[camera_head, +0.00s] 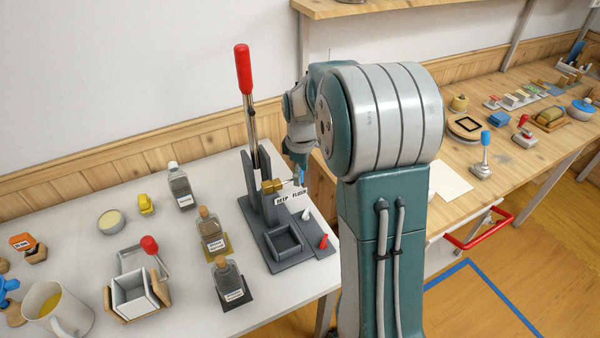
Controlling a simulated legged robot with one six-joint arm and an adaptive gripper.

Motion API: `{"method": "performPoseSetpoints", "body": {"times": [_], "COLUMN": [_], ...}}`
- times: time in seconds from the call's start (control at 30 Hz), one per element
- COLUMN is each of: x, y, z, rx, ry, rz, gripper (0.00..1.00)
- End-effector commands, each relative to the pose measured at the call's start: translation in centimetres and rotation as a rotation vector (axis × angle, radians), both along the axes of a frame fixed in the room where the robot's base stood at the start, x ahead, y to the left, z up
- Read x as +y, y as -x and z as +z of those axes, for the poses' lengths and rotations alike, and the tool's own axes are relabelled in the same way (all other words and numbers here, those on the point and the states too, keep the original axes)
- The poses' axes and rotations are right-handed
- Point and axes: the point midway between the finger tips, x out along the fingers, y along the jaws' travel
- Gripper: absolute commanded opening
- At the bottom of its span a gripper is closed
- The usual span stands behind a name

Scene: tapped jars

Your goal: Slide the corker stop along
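The corker stands on the white table, with a dark grey base (285,262), grey uprights and a raised lever with a red handle (243,68). A brass-coloured block (272,187), which looks like the stop, sits at the front of the uprights. A label (291,198) reading "DEEP FLUSH" is just below it. My gripper (299,180) is at the right side of the block, close to it. The fingers are small and partly hidden, so I cannot tell whether they touch the block or are open. My arm covers the area right of the corker.
Corked bottles (211,230) stand left of the corker, one on a dark mat (235,306). A white box with wooden sides (135,295) and a mug (58,311) are farther left. A wooden bench (455,150) with several small items lies right, beyond my arm.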

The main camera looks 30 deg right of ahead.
Motion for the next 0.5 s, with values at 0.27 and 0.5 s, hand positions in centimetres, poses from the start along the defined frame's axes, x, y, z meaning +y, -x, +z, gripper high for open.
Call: {"method": "performPoseSetpoints", "body": {"times": [0.27, 0.5], "x": [0.0, -0.1], "y": [0.0, -0.1], "z": [1.0, 5.8], "rx": [0.0, -0.003], "ry": [0.0, 0.0], "rz": [0.001, 0.0], "gripper": [0.65, 0.65]}}
